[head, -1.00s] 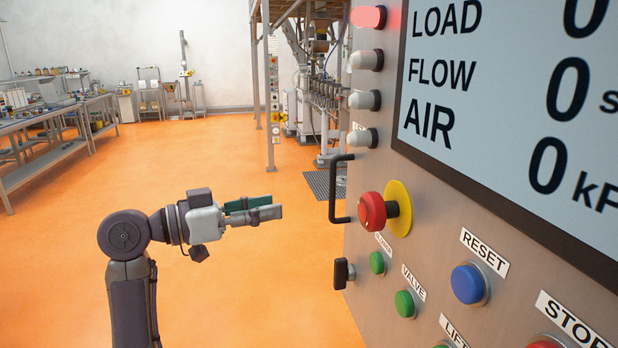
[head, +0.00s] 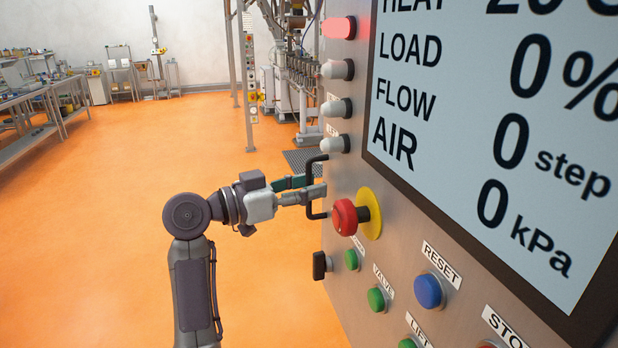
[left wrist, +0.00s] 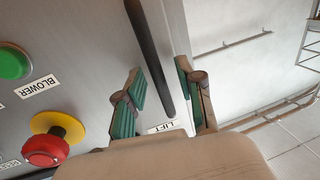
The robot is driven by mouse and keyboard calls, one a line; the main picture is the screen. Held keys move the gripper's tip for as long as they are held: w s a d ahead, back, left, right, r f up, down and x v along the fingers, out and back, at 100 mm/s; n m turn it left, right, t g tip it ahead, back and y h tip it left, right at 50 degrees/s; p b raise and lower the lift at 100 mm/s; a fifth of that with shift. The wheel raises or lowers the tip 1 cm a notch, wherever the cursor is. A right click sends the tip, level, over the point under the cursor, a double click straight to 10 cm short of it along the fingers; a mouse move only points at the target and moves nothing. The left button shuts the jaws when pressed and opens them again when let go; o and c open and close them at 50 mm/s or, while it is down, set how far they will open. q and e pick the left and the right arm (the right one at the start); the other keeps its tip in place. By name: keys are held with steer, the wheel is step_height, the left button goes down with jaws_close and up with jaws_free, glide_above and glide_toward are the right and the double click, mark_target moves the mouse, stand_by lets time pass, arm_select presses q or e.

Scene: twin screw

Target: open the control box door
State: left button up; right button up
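The control box (head: 345,262) fills the right of the head view, with its grey front panel. A black bar handle (head: 309,172) stands out near its left edge. In the left wrist view the handle (left wrist: 150,50) runs down between my fingers. My left gripper (head: 312,187) is at the handle with its fingers apart. In the left wrist view its green-padded fingers (left wrist: 160,84) lie one on each side of the bar, with gaps showing. I cannot tell whether either finger touches it. No door gap shows. My right gripper is out of view.
A red emergency button (head: 344,217) on a yellow ring sits just right of the handle, close to my fingers. A black knob (head: 320,265) is below. Indicator lamps (head: 337,108) and a display (head: 480,120) are above and right. The orange floor (head: 100,230) at left is clear.

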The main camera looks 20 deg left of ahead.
arm_select(q)
steer(key=shift+w+d, duration=0.15)
steer(key=shift+d, duration=0.05)
jaws_close()
steer(key=shift+a+f, duration=0.1)
stand_by(0.4)
